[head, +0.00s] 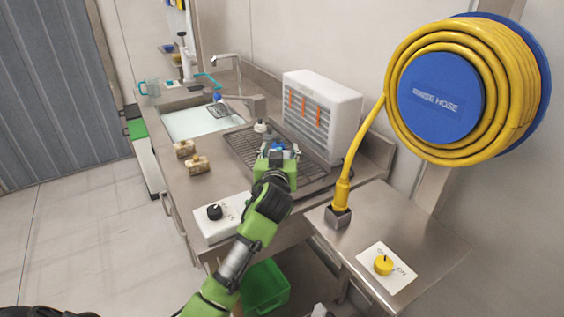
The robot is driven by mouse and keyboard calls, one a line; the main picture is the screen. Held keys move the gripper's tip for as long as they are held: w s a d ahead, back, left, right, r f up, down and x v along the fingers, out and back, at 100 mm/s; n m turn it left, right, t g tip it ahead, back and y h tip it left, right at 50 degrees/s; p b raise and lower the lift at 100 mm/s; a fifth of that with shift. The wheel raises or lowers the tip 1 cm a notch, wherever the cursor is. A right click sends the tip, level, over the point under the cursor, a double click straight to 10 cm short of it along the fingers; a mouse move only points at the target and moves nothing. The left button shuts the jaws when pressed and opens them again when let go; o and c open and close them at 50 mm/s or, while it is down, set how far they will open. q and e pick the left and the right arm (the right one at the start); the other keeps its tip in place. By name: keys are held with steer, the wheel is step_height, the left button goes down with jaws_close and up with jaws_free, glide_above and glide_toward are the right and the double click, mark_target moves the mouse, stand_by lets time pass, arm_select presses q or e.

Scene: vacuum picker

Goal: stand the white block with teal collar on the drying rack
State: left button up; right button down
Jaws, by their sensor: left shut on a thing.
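My left gripper (279,151) is over the right part of the drying rack (243,147), a dark wire grid on the steel counter. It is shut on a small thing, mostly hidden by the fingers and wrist. A bit of white and blue shows between the fingers, which fits the white block with teal collar, but its shape and tilt cannot be made out. I cannot tell whether it touches the rack. My right gripper is not in view.
A pale round item (262,127) stands just behind the gripper. A white louvred unit (322,110) stands close on the right. The sink (200,121) lies beyond the rack. Two tan blocks (190,157) sit left of it. A white panel with a black knob (222,216) is at the front.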

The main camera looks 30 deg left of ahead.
arm_select(q)
steer(key=f, duration=0.3)
steer(key=shift+w+d+f, duration=0.2)
steer(key=shift+d+f, duration=0.1)
steer(key=shift+f, duration=0.1)
steer(key=shift+f, duration=0.2)
steer(key=o, duration=1.2)
steer(key=shift+c, duration=0.2)
steer(key=shift+r, duration=0.1)
